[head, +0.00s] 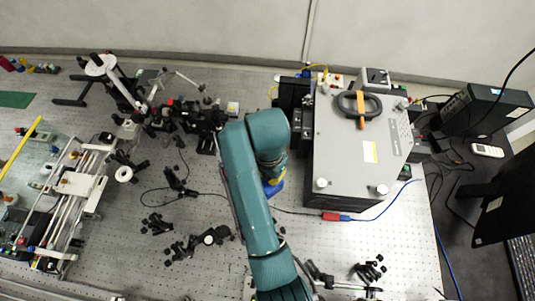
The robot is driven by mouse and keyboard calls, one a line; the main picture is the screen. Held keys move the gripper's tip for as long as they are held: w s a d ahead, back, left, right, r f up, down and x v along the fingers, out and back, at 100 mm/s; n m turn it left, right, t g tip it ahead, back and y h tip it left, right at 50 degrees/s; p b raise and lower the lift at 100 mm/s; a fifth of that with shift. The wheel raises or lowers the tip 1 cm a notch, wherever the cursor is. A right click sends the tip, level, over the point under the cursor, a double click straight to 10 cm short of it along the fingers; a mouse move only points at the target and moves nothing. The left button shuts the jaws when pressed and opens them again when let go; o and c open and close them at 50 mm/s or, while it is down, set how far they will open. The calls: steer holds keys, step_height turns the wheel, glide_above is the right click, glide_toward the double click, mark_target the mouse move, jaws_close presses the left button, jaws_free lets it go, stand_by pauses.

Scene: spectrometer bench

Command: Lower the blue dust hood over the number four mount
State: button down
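My teal arm reaches up the middle of the bench in the head view and bends down at its wrist. My gripper (272,174) is mostly hidden under the wrist, and its fingers cannot be made out. A small blue thing (274,188), which may be the blue dust hood, shows just below the wrist, at or under the gripper. Whether it is held or stands on the bench cannot be told. No mount with a readable number four shows; the spot beneath the wrist is covered by my arm.
A large grey spectrometer box (340,150) stands right of my wrist, with an orange-and-black tool (360,108) on top. Black optics (200,118) crowd the left. A red connector (334,216) with a blue cable lies below the box. Bare perforated bench (330,245) shows at lower right.

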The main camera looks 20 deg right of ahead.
steer(key=s+a+r+p, duration=0.2)
steer(key=s+p, duration=0.2)
steer(key=s, duration=0.2)
steer(key=s+a+r+p, duration=0.1)
steer(key=s+r+p, duration=0.2)
steer(key=s+p, duration=0.2)
steer(key=shift+s+a+r, duration=0.3)
steer(key=shift+s+a, duration=0.05)
steer(key=shift+s, duration=0.05)
steer(key=shift+f, duration=0.1)
steer(key=shift+f+b, duration=0.65)
steer(key=shift+f, duration=1.65)
steer(key=shift+f, duration=0.1)
steer(key=shift+f+b, duration=0.55)
steer(key=shift+f, duration=1.3)
steer(key=shift+f, duration=0.25)
